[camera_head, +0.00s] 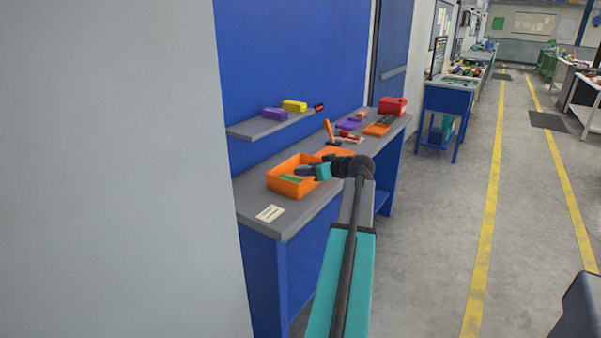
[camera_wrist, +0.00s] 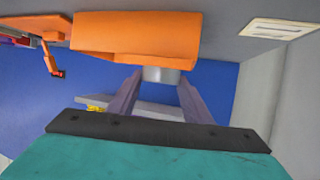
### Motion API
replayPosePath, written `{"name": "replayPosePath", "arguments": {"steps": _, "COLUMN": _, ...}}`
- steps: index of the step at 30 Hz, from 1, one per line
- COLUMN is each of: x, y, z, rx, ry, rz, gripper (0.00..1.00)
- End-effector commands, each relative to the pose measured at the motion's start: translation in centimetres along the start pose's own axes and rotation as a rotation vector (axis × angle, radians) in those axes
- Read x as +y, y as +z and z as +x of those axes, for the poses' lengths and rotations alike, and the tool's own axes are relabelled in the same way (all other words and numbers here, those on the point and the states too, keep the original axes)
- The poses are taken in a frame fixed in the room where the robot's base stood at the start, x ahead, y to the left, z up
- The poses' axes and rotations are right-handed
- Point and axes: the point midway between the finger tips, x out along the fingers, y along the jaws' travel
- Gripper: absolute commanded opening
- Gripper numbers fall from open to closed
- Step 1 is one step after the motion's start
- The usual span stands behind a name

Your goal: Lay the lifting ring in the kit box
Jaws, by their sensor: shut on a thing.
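The kit box is an orange open box (camera_head: 281,187) on the grey workbench, with something green inside. Its orange wall (camera_wrist: 130,38) fills the upper middle of the wrist view. My gripper (camera_head: 300,171) is at the box's right side in the head view, at about rim height. In the wrist view my gripper's two fingers (camera_wrist: 161,82) are shut on a short grey cylindrical thing, apparently the lifting ring (camera_wrist: 161,75). The box wall hides part of it. I cannot tell whether it touches the box.
The workbench (camera_head: 253,197) has a pale card (camera_head: 270,213) at its near end. Behind the box are an orange-handled tool (camera_head: 329,132), orange trays (camera_head: 378,128) and a red box (camera_head: 392,106). A wall shelf (camera_head: 262,127) holds purple and yellow blocks.

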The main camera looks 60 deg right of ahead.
Motion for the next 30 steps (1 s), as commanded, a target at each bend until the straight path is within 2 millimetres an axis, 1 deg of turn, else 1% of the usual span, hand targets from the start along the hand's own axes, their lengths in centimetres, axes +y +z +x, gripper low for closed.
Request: {"name": "replayPosePath", "arguments": {"steps": 30, "x": 6.6, "y": -2.8, "z": 9.2, "rx": 0.0, "ry": -0.003, "rz": -0.001, "gripper": 0.22}}
